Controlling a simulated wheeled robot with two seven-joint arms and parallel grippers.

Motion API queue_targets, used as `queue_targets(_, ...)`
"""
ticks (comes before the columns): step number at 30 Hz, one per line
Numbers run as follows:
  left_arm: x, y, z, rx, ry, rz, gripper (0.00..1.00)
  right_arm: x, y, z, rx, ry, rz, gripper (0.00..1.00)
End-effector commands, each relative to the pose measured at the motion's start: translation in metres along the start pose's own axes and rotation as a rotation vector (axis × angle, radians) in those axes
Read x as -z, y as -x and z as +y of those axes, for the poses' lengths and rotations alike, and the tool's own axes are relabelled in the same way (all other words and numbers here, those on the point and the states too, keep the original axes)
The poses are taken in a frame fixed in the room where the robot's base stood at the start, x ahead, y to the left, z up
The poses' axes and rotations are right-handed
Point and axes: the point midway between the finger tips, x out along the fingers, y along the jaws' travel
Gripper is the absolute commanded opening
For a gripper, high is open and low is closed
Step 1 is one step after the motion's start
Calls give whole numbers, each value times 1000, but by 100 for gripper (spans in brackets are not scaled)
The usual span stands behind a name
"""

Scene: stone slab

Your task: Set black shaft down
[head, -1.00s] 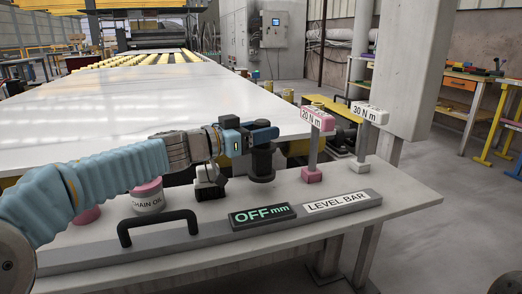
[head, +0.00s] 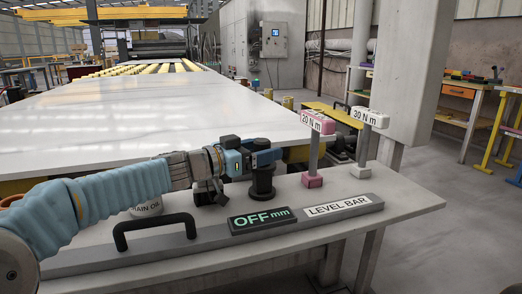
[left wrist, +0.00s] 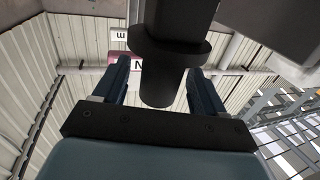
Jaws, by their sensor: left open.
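The black shaft (head: 262,184) stands upright on the light bench top, just behind the level bar. Its wide dark foot appears to rest on the bench. My left gripper (head: 265,155) is at its upper part, coming in from the left. In the left wrist view the shaft (left wrist: 165,65) with its collar lies between the two blue fingers of the left gripper (left wrist: 160,85). The fingers are open, with a gap on each side of the shaft. My right gripper is not in view.
The grey level bar (head: 290,225) with a black handle (head: 155,231) and OFF display lies in front. A black tool (head: 207,192) stands close left of the shaft. Pink (head: 313,181) and grey (head: 361,170) torque-labelled tools stand right. The bench's right end is clear.

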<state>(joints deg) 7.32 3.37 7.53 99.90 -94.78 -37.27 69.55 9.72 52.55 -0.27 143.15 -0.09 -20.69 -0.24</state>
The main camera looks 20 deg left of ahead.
Motion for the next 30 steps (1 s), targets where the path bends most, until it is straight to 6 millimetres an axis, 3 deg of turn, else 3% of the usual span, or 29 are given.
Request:
queue_targets(5, 5, 6, 0, 2, -1, 0, 71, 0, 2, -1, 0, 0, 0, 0)
queue_targets(15, 6, 81, -1, 4, 0, 1, 71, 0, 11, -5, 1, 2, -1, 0)
queue_targets(21, 4, 112, 0, 3, 0, 1, 71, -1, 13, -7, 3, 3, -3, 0)
queue_targets(30, 3, 120, 0, 0, 0, 0, 71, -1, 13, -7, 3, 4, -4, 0)
